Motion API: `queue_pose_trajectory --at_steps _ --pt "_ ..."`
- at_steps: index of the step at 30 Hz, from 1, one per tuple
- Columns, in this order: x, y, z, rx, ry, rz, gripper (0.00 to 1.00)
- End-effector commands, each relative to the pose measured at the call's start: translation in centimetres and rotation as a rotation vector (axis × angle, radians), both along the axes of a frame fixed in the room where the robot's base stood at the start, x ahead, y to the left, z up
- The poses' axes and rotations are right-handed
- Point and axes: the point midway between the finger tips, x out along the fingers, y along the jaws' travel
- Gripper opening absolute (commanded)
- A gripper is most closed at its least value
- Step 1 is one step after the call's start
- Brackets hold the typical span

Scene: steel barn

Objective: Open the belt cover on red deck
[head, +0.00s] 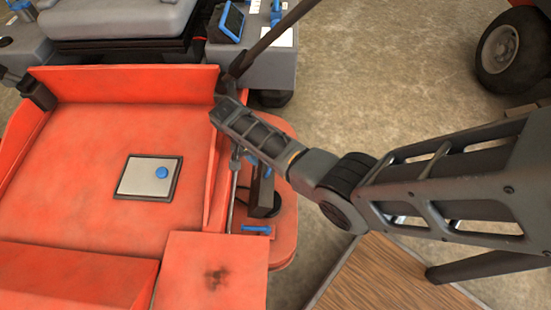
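The red deck (285,235) of an orange-red mower shows as a rounded edge to the right of the footwell. My arm comes in from the right, and its front link passes above this deck. A dark upright part (263,195) stands under that link, with a bit of blue near its top. A short blue handle (257,229) lies low on the deck just in front of it. I cannot tell which of these parts belongs to the belt cover or whether the cover is open. My gripper is close above the deck, but its fingers are not clear.
A square grey plate with a blue knob (162,173) is set in the mower's red floor (80,190). A wooden top (385,280) is at the lower right. A wheel (502,48) stands at the upper right. Concrete between them is clear.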

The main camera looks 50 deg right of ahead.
Motion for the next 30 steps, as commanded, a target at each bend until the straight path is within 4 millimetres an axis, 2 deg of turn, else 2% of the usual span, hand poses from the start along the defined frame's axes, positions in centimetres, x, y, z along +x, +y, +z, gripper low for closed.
queue_pose_trajectory --at_steps 1,4,9,19,30 --pt "0.8 1.1 -0.9 0.013 -0.020 0.016 0.00" --pt "1.5 1.7 -0.9 0.014 -0.016 0.015 0.00" --pt "2.3 2.5 -1.0 0.014 -0.012 0.013 0.08" --pt "2.9 3.2 -1.2 0.015 -0.010 0.012 0.00" --pt "3.0 3.2 -1.3 0.015 -0.009 0.011 0.00"
